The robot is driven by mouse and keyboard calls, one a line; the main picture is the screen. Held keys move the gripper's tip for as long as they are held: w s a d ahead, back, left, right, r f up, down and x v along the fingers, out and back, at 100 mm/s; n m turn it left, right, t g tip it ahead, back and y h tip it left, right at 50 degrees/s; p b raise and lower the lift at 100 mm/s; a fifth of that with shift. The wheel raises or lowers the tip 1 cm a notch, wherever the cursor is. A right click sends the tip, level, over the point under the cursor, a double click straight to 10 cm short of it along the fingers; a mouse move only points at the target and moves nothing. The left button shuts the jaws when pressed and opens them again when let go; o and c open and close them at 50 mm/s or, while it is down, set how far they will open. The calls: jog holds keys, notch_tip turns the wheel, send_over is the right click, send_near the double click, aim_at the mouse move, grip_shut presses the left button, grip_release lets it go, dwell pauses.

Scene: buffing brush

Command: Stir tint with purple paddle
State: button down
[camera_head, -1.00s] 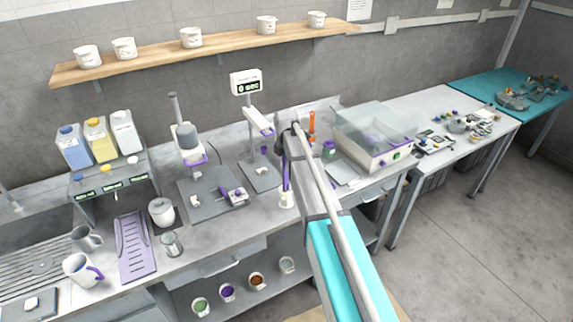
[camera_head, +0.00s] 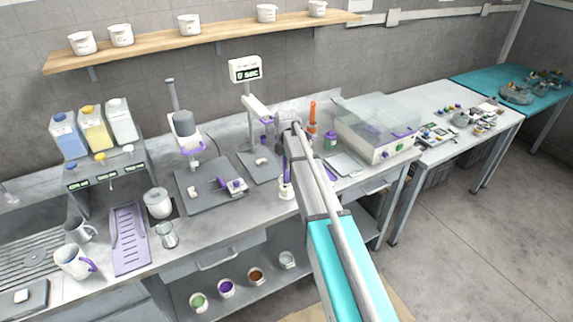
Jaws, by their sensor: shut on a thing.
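The purple paddle (camera_head: 286,172) shows as a thin upright purple strip just left of my forearm, on the counter's front middle. Its lower end meets a small white cup (camera_head: 286,191) with a purple mark; the cup's contents cannot be made out. My gripper (camera_head: 285,150) is above the cup, mostly hidden by my own wrist and forearm, and is shut on the paddle's upper part. The fingertips are not clearly visible.
A mixer stand (camera_head: 186,135) with a grey base stands left of the cup. A timer post (camera_head: 246,72) is behind. A clear-lidded box (camera_head: 378,125) stands to the right.

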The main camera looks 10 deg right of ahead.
jog(key=shift+f, duration=0.3)
jog(key=shift+d, duration=0.1)
dwell(0.4)
